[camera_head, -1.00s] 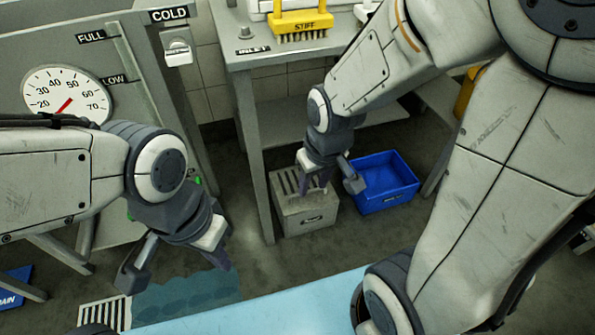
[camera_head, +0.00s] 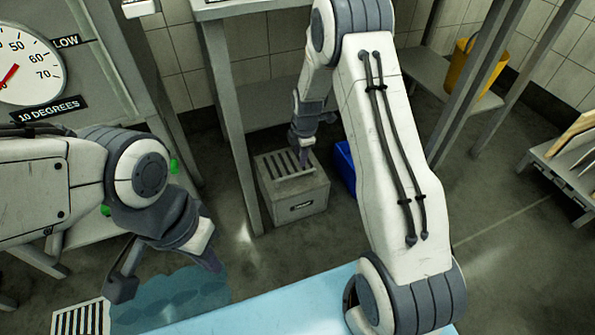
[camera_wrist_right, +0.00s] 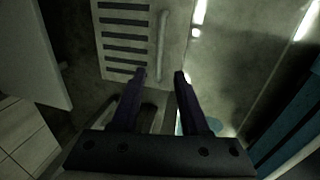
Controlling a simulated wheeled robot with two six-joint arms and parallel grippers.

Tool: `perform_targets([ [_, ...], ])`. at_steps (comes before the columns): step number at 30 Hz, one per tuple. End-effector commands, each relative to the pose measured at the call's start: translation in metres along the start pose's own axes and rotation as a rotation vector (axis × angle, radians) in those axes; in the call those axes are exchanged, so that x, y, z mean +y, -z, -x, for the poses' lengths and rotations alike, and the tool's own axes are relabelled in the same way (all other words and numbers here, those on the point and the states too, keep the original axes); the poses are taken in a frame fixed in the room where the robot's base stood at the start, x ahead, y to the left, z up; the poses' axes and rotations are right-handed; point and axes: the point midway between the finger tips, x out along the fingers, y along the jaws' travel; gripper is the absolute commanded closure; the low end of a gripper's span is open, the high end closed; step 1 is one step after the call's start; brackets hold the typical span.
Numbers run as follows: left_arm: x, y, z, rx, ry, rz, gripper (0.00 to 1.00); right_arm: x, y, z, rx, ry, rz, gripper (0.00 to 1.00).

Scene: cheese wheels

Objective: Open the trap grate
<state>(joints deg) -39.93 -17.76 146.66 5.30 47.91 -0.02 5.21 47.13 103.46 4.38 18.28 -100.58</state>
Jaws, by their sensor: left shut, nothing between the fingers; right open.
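The trap is a grey box (camera_head: 295,205) on the floor under the counter, with a label on its front. Its slatted grate (camera_head: 280,163) lies flat on top. In the right wrist view the grate (camera_wrist_right: 124,45) shows dark slots, with an upright bar-like handle (camera_wrist_right: 162,45) along its right side. My right gripper (camera_head: 303,162) is open at the grate in the head view. In the right wrist view its two dark fingers (camera_wrist_right: 160,75) are apart and empty, below the handle's end; contact cannot be told. My left gripper (camera_head: 212,266) is shut and empty, well left of the box.
A counter leg (camera_head: 232,130) stands close left of the box. A blue bin (camera_head: 344,168) is right of it, partly hidden by my right arm. A striped floor panel (camera_head: 80,318) and a teal floor patch (camera_head: 170,298) lie at lower left. A yellow bucket (camera_head: 470,68) stands back right.

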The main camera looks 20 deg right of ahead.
Motion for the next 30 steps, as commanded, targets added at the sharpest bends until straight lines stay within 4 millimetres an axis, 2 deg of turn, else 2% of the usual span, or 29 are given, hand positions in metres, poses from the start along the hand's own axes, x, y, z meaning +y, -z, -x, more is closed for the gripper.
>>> perform_targets([
  [15, -0.004, -0.003, -0.051, 0.000, 0.000, 0.000, 1.00, -0.001, 0.000, -0.089, 0.000, 0.001, 0.010, 0.55],
  [21, -0.004, -0.003, -0.059, 0.000, 0.000, 0.000, 1.00, 0.000, 0.000, -0.103, 0.000, 0.000, 0.009, 0.55],
  [30, -0.004, -0.003, -0.058, 0.000, 0.000, 0.000, 1.00, 0.000, 0.000, -0.103, 0.000, 0.000, 0.009, 0.55],
])
